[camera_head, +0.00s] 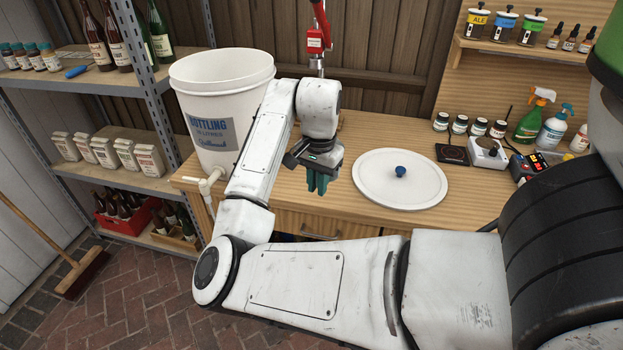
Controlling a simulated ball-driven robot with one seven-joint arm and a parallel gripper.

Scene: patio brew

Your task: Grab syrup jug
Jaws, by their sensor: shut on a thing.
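My gripper (318,182) is over the wooden workbench, between the white bucket and the round white lid. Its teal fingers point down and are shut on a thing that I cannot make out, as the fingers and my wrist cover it. I cannot pick out the syrup jug anywhere in this view.
The white bottling bucket (222,95) with a tap stands left on the workbench (440,212). The white lid (400,184) with a blue knob lies right of my gripper. A red bottle capper (314,40) stands behind. Jars (459,125), spray bottles (533,118) and small devices crowd the right.

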